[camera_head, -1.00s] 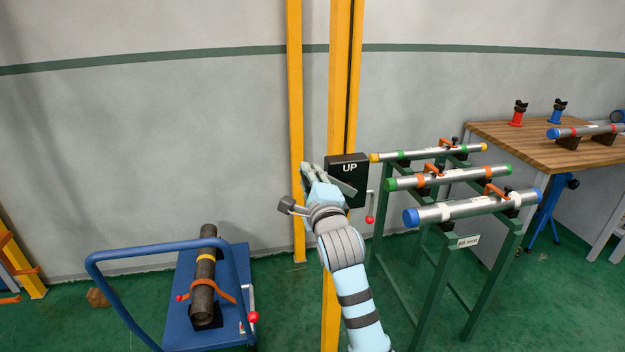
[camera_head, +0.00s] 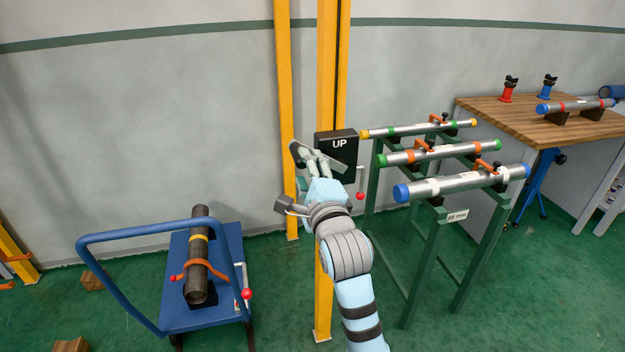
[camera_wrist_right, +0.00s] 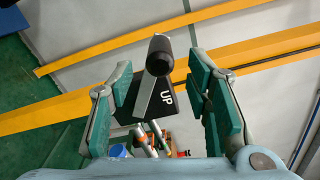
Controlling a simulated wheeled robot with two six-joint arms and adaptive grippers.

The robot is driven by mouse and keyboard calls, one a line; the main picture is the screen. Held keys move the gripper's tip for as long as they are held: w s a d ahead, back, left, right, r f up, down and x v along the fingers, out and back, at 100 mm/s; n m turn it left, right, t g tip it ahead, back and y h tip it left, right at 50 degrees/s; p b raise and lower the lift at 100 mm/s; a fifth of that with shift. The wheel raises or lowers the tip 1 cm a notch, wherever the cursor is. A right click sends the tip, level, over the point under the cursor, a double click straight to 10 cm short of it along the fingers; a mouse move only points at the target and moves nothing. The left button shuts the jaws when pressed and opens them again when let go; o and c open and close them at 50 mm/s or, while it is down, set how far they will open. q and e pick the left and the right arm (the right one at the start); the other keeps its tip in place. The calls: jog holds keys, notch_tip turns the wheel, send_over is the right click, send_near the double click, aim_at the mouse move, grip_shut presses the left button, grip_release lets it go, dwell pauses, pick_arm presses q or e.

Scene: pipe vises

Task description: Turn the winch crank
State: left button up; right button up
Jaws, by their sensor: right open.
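The winch is a dark box (camera_head: 347,146) marked UP on the yellow posts. It also shows in the right wrist view (camera_wrist_right: 167,98). There a grey crank arm (camera_wrist_right: 152,97) with a dark round grip (camera_wrist_right: 159,55) stands out from the box towards the camera. My right gripper (camera_head: 314,155) is in front of the box's left side. In the right wrist view its green-padded fingers (camera_wrist_right: 161,72) are open, one on each side of the crank arm and grip, with gaps visible. In the head view the gripper hides most of the crank. My left gripper is not in view.
A red-knobbed lever (camera_head: 360,193) hangs right of the box. A green rack (camera_head: 425,245) with several capped pipes stands close on the right, before a wooden bench (camera_head: 490,113). A blue cart (camera_head: 172,310) with a dark pipe (camera_head: 198,255) stands at left. Floor between cart and posts is clear.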

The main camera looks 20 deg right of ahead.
jog(key=s, duration=0.2)
jog(key=s+a, duration=0.1)
jog(key=s, duration=0.2)
jog(key=shift+s, duration=0.15)
